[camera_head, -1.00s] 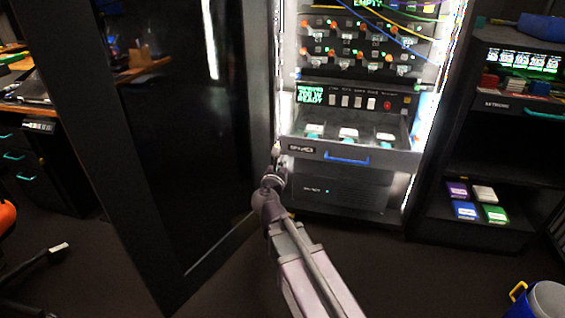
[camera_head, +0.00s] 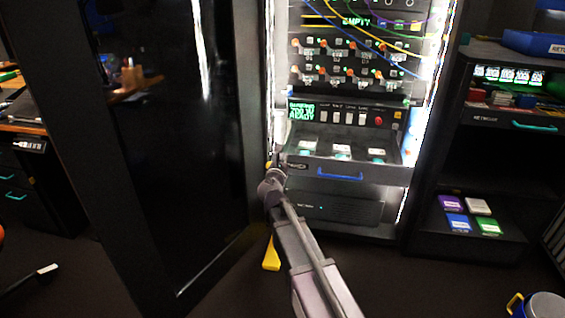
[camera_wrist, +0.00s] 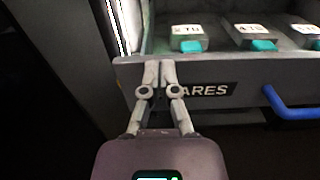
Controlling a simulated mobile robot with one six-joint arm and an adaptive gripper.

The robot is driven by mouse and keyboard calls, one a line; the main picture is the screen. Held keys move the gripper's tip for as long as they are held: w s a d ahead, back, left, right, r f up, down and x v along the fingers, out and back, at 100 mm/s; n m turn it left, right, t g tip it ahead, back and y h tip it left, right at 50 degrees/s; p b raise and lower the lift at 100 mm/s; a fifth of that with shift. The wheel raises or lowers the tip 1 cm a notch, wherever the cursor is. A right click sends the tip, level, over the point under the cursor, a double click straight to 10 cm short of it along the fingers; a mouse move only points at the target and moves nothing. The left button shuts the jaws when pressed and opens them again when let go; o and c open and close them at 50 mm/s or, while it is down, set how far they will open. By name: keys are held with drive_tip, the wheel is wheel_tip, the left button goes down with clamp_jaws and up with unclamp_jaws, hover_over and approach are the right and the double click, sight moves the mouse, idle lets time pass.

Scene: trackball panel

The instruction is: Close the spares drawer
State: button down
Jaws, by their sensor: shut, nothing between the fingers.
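The spares drawer (camera_head: 340,172) is pulled out of the rack below the switch panel, with a blue handle on its front. In the wrist view its grey front (camera_wrist: 226,72) carries a label ending in "ARES", partly hidden by my fingers. Several labelled items with teal parts (camera_wrist: 262,45) lie inside the drawer. My gripper (camera_wrist: 158,66) is shut and empty, its fingertips at the left part of the drawer front, left of the blue handle (camera_wrist: 290,110). I cannot tell whether they touch it. In the head view the fingertips are hard to make out by the drawer's left end.
A tall dark cabinet door (camera_head: 185,150) stands open to the left of my arm. At the right is a dark shelf unit (camera_head: 470,140) with coloured boxes on its lower shelf. A yellow object (camera_head: 271,256) lies on the floor beside my arm.

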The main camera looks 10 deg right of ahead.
drive_tip(key=shift+w, duration=0.1)
idle(0.3)
hover_over(295, 144)
idle(0.5)
idle(0.5)
drive_tip(key=v, duration=1.4)
drive_tip(key=c, duration=1.4)
unclamp_jaws()
